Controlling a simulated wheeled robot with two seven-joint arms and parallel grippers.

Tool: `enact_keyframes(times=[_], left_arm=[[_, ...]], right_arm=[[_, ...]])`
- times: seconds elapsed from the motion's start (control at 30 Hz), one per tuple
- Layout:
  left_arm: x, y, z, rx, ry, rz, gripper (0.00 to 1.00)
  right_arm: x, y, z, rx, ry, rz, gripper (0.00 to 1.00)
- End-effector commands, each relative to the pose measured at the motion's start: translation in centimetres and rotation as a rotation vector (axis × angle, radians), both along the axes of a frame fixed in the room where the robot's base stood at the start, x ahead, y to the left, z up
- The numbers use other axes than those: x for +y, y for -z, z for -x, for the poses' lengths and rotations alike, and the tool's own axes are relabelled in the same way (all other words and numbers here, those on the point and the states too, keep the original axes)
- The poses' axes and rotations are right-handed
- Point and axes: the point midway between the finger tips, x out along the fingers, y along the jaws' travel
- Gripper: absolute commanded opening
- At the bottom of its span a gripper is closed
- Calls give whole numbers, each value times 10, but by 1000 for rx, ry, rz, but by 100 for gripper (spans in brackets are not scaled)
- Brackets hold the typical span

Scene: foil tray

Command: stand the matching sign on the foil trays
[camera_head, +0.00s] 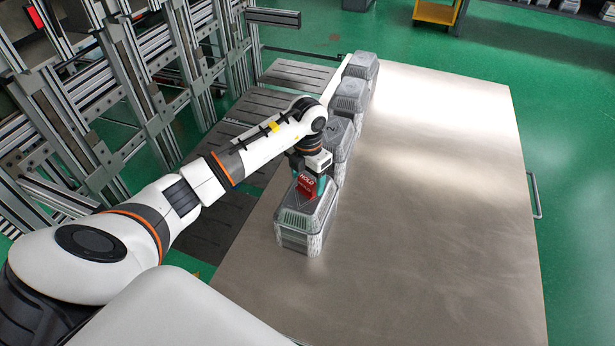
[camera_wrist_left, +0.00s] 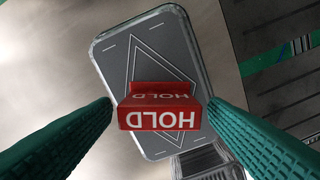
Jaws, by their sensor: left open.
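A red sign reading HOLD (camera_head: 306,188) is at the lid of the nearest foil tray (camera_head: 297,239). In the left wrist view the sign (camera_wrist_left: 160,118) appears folded, with lettering on two faces, over a diamond outline on the grey lid (camera_wrist_left: 117,60). My left gripper (camera_head: 311,181) is over this tray, its green fingers open on either side of the sign, close to its ends. Whether the sign's base fully touches the lid is hidden. My right gripper is not in view.
More foil trays stand in a row behind, the second (camera_head: 337,150), the third (camera_head: 348,98) and the farthest (camera_head: 363,66). The metal table (camera_head: 440,200) is clear to the right. Dark slatted panels (camera_head: 215,228) and aluminium framing (camera_head: 130,110) lie left.

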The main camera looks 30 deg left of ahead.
Motion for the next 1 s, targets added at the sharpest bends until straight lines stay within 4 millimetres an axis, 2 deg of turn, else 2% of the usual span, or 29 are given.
enact_keyframes(times=[0.17,0.4,0.53,0.7,1.0], left_arm=[[1,-27,-1,-5,1,-1,68],[1,-80,-1,-5,0,-2,68],[0,-102,-1,-5,0,0,68],[0,-117,-1,-2,0,0,68],[0,-120,0,0,0,0,68]], right_arm=[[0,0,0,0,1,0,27],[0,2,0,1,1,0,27],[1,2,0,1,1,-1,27],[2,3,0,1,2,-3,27],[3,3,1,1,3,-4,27]])
